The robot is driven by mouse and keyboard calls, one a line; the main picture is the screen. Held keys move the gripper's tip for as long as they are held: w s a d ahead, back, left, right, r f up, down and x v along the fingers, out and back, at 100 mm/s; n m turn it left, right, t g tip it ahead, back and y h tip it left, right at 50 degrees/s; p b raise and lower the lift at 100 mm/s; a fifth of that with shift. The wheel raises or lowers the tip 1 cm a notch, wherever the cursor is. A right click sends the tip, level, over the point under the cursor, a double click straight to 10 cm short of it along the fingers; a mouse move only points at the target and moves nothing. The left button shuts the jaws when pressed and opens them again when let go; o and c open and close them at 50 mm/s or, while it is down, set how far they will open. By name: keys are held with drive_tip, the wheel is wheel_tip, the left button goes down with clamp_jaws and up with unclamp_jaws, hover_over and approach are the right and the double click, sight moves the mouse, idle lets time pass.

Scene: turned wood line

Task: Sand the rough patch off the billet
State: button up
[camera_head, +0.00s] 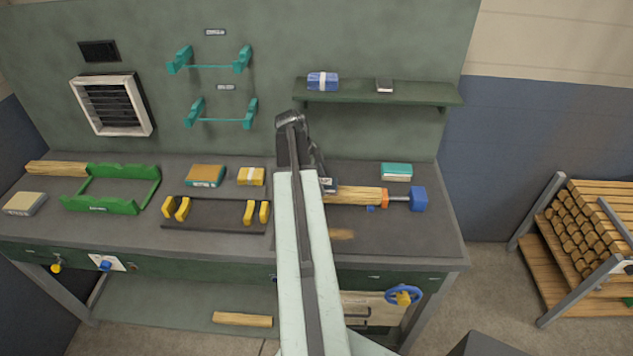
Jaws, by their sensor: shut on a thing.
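A pale wooden billet (355,195) lies level on the right part of the bench. Its right end meets an orange collar, a metal rod and a blue knob (418,199). Its left end is hidden behind my arm. My gripper (322,176) is mostly hidden by my arm, above the billet's left end. It is shut on a small block (329,185), of which only a pale and dark edge shows. I cannot tell whether the block touches the billet. I cannot make out a rough patch on the visible wood.
A tan dusty mark (342,235) lies on the dark bench mat. A teal-and-white block (397,171) stands behind the billet. To the left are a dark rack with yellow prongs (215,214), a green holder (108,204) and several blocks. A shelf (420,94) hangs above; stacked billets (590,225) stand right.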

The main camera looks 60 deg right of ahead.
sight(330, 182)
drive_tip(key=shift+s+d+f, duration=0.1)
drive_tip(key=shift+s+d, duration=0.25)
drive_tip(key=shift+s, duration=0.4)
drive_tip(key=shift+s+d, duration=0.3)
drive_tip(key=shift+s, duration=0.4)
drive_tip(key=shift+s+d, duration=0.75)
drive_tip(key=shift+s, duration=0.7)
drive_tip(key=shift+s+d, duration=0.75)
drive_tip(key=shift+s, duration=0.7)
drive_tip(key=shift+s+d, duration=0.75)
drive_tip(key=shift+s, duration=0.7)
wheel_tip(330, 182, up, 6)
drive_tip(key=p, duration=0.6)
wheel_tip(330, 182, up, 3)
drive_tip(key=p, duration=0.3)
